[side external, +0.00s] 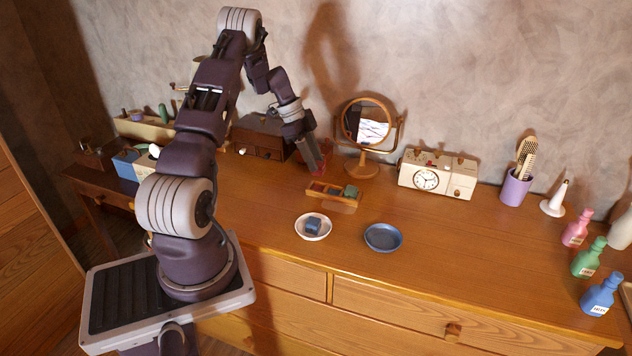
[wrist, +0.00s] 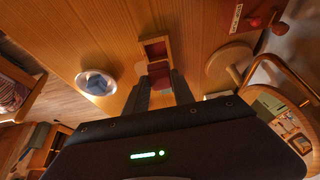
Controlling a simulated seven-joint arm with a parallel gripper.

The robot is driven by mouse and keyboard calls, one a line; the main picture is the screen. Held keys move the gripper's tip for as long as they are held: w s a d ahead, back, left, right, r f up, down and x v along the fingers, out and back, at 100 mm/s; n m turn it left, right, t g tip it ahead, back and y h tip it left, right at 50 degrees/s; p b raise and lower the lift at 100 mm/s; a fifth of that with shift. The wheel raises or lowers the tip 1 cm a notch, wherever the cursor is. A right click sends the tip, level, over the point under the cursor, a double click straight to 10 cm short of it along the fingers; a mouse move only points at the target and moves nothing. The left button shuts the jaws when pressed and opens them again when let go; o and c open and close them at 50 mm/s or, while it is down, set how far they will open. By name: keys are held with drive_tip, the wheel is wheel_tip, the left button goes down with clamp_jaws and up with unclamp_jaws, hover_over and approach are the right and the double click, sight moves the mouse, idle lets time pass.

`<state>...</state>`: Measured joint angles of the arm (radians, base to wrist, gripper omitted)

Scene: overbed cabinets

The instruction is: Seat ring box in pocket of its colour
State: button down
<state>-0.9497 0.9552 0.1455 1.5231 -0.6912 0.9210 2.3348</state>
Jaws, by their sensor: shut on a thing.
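My gripper (side external: 317,163) is shut on a dark red ring box (wrist: 159,72), held above the dresser top, behind and left of the wooden pocket tray. In the side external view the box is partly hidden by the fingers. A blue box (side external: 313,226) sits in a white dish (side external: 300,233), which also shows in the wrist view (wrist: 82,76).
An empty blue dish (side external: 383,237) stands front right of the tray. A round mirror (side external: 366,130) stands close behind the tray, with a clock radio (side external: 437,174) to its right. A dark wooden box (side external: 259,137) is left of my gripper. The front dresser top is mostly clear.

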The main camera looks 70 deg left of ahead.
wheel_tip(320, 180, down, 6)
drive_tip(key=shift+r, duration=0.1)
drive_tip(key=shift+f, duration=0.2)
drive_tip(key=c, duration=1.1)
unclamp_jaws()
drive_tip(key=shift+o, duration=0.2)
